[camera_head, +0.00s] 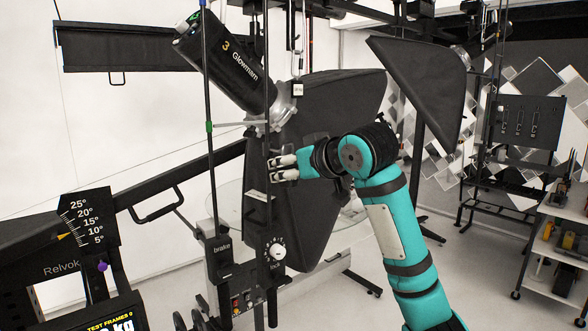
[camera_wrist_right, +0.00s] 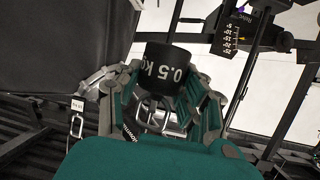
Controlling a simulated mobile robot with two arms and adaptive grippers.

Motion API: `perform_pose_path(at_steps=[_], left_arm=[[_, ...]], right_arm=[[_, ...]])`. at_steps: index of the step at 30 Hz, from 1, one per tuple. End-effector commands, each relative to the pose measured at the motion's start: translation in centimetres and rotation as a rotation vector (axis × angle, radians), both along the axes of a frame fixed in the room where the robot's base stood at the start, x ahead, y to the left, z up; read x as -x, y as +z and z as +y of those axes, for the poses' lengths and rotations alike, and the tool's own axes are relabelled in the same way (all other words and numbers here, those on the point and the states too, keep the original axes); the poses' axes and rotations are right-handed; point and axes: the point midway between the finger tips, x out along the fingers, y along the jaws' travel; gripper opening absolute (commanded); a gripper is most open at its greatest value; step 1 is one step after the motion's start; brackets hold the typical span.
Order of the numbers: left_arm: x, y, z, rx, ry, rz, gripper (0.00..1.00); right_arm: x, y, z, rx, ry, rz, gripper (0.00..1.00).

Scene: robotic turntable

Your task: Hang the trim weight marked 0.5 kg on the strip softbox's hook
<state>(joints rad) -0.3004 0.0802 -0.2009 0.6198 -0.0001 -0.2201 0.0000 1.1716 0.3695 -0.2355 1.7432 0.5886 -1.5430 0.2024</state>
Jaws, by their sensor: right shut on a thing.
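In the right wrist view, the trim weight (camera_wrist_right: 166,70) is a black cylinder marked 0.5 kg, tilted between the fingers of my right gripper (camera_wrist_right: 165,92). A metal loop is at its lower end. In the head view my right gripper (camera_head: 279,168) is beside a dark upright pole; I cannot make out the weight there. A small metal hook (camera_wrist_right: 76,127) hangs under a white tag left of the gripper in the wrist view, apart from the weight. A large dark softbox (camera_head: 335,105) stands behind the gripper; I cannot tell whether it is the strip softbox. My left gripper is not in view.
A black lamp (camera_head: 235,65) marked 3 slants above the gripper. A small white tag (camera_head: 298,89) hangs beside it. A long dark panel (camera_head: 130,47) with a loop below is at upper left. Poles and a brake box (camera_head: 221,248) crowd the space below. Shelves (camera_head: 560,235) stand at right.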

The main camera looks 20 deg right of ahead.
Motion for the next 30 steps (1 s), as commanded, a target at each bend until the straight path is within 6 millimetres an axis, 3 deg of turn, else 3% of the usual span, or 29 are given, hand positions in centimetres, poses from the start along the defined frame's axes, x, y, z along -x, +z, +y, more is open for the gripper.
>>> perform_pose_path(at_steps=[18,30], left_arm=[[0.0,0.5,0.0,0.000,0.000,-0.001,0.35],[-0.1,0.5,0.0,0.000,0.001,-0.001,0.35]], right_arm=[[-3.2,-0.3,1.2,0.000,0.001,-0.004,0.00],[-4.1,-1.0,1.5,-0.001,0.000,-0.004,0.00]])
